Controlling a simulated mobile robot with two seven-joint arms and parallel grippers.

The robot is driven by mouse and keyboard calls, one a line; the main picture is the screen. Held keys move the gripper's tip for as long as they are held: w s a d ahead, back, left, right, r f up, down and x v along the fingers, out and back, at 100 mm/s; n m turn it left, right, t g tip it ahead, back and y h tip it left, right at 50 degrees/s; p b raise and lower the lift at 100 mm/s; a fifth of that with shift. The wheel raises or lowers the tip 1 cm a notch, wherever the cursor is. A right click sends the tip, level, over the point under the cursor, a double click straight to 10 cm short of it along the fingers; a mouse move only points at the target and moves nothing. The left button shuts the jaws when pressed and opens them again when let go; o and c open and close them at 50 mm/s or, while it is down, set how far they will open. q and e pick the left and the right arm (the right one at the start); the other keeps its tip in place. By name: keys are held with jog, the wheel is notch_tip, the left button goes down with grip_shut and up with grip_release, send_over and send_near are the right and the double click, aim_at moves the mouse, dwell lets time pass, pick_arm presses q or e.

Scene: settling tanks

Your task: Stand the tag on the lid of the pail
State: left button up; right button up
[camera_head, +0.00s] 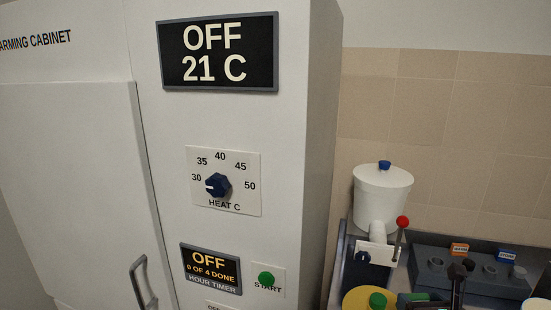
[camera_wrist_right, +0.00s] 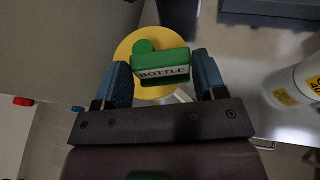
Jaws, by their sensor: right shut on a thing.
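The tag is a green block with a white label reading BOTTLE (camera_wrist_right: 162,60). My right gripper (camera_wrist_right: 161,68) is shut on it, with a blue finger at each end. Below the tag in the right wrist view is a round yellow lid (camera_wrist_right: 126,52) with a green knob (camera_wrist_right: 143,46). The tag covers part of the lid, and I cannot tell whether they touch. In the head view the yellow lid (camera_head: 352,299) is at the bottom edge, with the tag (camera_head: 412,297) just right of its green knob. The pail's body under the lid is hidden. My left gripper is not in view.
A white tank (camera_head: 382,193) with a blue-knobbed top, a tap and a red-ended lever (camera_head: 402,223) stands behind the lid. A dark rack (camera_head: 430,275) with several holes is at right. A large white cabinet (camera_head: 320,130) fills the left side.

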pick_arm(q)
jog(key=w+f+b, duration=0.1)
jog(key=b, duration=0.2)
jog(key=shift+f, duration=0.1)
pick_arm(e)
jog(key=s+a+f, duration=0.2)
jog(key=a, duration=0.6)
jog(key=shift+a+f+n+y, duration=0.3)
jog(key=shift+a+y, duration=0.05)
jog(key=shift+y, duration=0.05)
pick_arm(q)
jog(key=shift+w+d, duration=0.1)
pick_arm(e)
jog(key=shift+d, duration=0.1)
